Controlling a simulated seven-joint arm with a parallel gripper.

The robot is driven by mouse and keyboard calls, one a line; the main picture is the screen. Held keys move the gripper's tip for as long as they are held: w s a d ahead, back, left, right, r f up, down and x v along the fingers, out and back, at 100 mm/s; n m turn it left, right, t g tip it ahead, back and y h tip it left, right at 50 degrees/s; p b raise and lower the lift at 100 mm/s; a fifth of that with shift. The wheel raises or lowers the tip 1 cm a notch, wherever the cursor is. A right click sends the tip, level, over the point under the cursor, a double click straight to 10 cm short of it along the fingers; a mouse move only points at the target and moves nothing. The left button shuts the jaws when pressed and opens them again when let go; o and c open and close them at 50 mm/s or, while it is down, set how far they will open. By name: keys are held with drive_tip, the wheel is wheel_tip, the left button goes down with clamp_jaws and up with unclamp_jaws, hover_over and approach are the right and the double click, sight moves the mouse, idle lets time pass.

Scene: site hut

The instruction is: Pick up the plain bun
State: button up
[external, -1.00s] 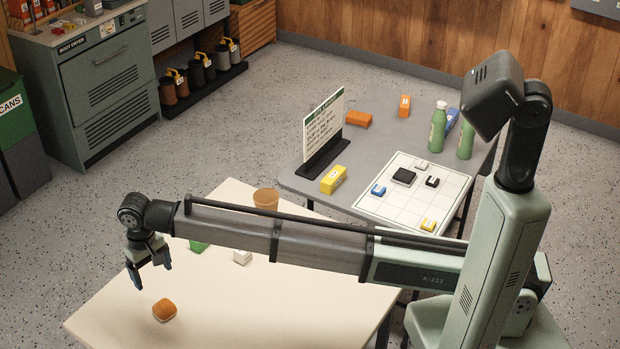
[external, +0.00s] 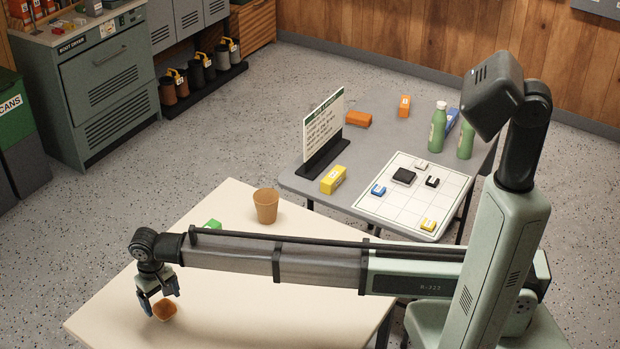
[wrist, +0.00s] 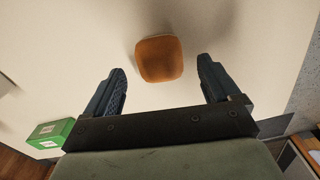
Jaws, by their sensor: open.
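The plain bun (external: 165,310) is a small rounded brown bun on the cream table, near its front left. In the wrist view the bun (wrist: 160,58) lies ahead of and between the two fingertips, with space on each side. My gripper (external: 160,298) points down just above and behind the bun, and one finger partly overlaps it in the external view. In the wrist view my gripper (wrist: 160,80) is open and empty, with its dark blue fingers apart. I cannot tell the exact height of the fingertips over the table.
A green box (external: 212,226) and a brown cup (external: 266,206) stand farther back on the cream table (external: 235,325). The green box also shows in the wrist view (wrist: 48,134). A grey table (external: 300,182) with a sign, bottles and small blocks stands beyond. The table around the bun is clear.

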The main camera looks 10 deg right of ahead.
sight(163, 304)
drive_tip(key=shift+f, duration=1.5)
drive_tip(key=shift+c, duration=0.3)
drive_tip(key=c, duration=1.1)
